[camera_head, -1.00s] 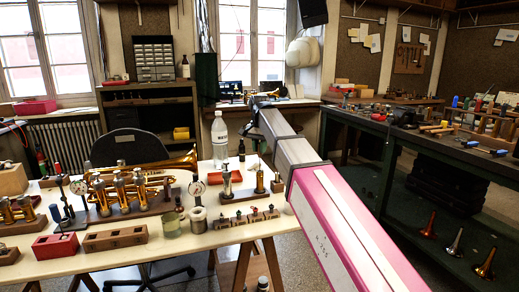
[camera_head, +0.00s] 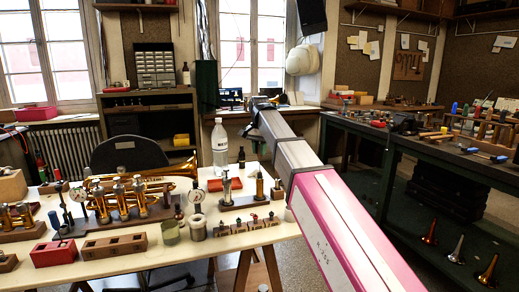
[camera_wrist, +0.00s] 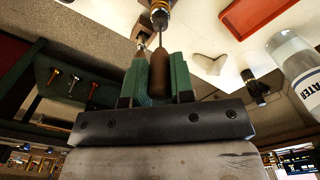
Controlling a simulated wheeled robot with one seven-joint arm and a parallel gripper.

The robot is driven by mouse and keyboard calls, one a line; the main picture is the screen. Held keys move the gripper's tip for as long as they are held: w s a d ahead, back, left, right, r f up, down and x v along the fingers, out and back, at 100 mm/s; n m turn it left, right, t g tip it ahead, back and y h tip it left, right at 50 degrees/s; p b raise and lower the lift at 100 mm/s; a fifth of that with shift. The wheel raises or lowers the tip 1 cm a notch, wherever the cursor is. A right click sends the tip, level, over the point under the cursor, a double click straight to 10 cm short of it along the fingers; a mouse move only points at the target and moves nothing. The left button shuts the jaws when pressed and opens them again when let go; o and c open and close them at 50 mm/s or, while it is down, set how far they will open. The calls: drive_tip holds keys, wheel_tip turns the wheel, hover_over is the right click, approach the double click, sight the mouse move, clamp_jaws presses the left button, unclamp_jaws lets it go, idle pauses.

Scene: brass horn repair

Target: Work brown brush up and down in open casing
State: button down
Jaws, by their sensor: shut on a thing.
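In the wrist view my gripper (camera_wrist: 160,82) has green fingers shut on the brown handle of the brush (camera_wrist: 158,72). A thin metal shaft runs from the handle up the picture to a brass cylinder (camera_wrist: 160,14) at the top edge, which looks like the open casing. The shaft's end meets the cylinder in the picture; I cannot tell how deep it sits. In the head view a silvery upright casing (camera_head: 227,188) and a slim brass piece (camera_head: 259,186) stand on a wooden block on the table. My gripper is not clear there, at the arm's far end.
A water bottle (camera_head: 220,142), a small dark bottle (camera_head: 241,157) and a red tray (camera_head: 218,185) stand near the block. A dark green bench (camera_head: 400,150) stands to the right.

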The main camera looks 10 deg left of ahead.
drive_tip(key=shift+f, duration=1.45)
drive_tip(key=shift+r, duration=1.8)
drive_tip(key=shift+f, duration=0.1)
drive_tip(key=shift+f, duration=1.7)
drive_tip(key=shift+r, duration=1.8)
